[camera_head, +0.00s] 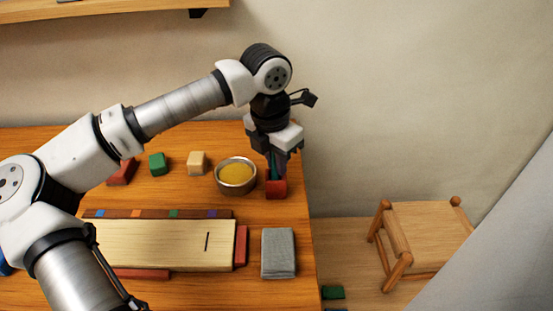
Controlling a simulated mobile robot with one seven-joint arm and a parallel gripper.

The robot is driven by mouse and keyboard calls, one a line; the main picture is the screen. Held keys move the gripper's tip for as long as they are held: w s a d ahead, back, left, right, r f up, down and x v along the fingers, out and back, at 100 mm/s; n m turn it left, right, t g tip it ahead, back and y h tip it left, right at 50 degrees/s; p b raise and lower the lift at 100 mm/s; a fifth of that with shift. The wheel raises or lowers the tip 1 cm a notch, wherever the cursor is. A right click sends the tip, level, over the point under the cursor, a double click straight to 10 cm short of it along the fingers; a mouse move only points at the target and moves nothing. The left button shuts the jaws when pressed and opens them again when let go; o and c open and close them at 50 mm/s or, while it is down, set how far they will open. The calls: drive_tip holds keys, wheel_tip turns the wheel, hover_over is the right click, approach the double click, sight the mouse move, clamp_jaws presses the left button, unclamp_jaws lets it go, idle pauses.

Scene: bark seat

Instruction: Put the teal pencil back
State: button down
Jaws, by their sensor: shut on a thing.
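My gripper (277,158) points down at the right side of the wooden table. It is shut on the teal pencil (274,167), a thin upright strip mostly hidden by the fingers. Directly below is a small red block-like thing (276,190) near the table's right edge. The pencil's lower end meets its top edge in the picture; I cannot tell whether it is inside, touching or just above. A purplish strip shows beside the pencil, too small to make out.
A metal bowl with yellow contents (236,187) stands close left of the gripper. Green (157,164) and tan (197,162) blocks stand farther left. A pale board (170,245) and grey cloth-like item (278,252) lie in front. A stool (425,235) stands right, on the floor.

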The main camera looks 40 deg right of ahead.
drive_tip(key=shift+f+b, duration=0.3)
drive_tip(key=c, duration=1.3)
unclamp_jaws()
drive_tip(key=r, duration=0.4)
drive_tip(key=a+r, duration=0.1)
drive_tip(key=r, duration=0.4)
drive_tip(key=r+b, duration=0.1)
drive_tip(key=r, duration=0.3)
drive_tip(key=shift+s+a+r, duration=0.2)
drive_tip(key=shift+a+r, duration=0.15)
drive_tip(key=shift+r, duration=0.05)
